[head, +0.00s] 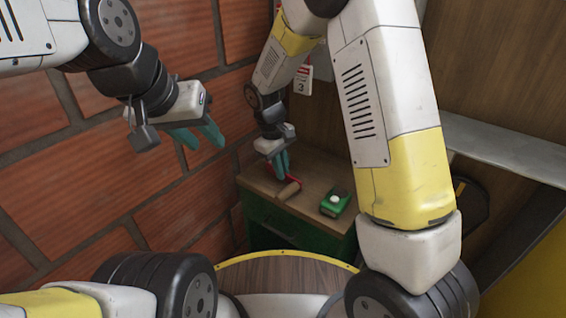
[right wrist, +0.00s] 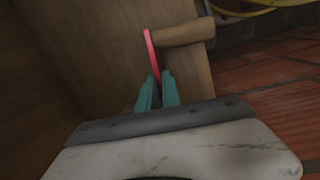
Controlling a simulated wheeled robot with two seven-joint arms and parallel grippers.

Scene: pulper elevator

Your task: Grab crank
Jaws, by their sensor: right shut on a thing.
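The crank has a red arm and a wooden handle (head: 289,191). It sits on the wooden top of a green cabinet, near its left side. In the right wrist view, the red arm (right wrist: 151,48) runs up from my fingertips to the wooden handle (right wrist: 185,32). My right gripper (head: 282,174) reaches down to the crank, and its teal fingers are shut on the red arm; it also shows in the right wrist view (right wrist: 159,78). The fingertips partly hide the arm's lower end. My left gripper (head: 206,146) is empty beside the brick wall, its teal fingers apart.
A green box with a pale button (head: 335,202) stands on the cabinet top (head: 318,172), right of the crank. A brick wall (head: 120,180) runs close along the left. A tag with a 3 (head: 301,82) hangs behind. In the right wrist view, a yellow cable (right wrist: 250,10) lies beyond the handle.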

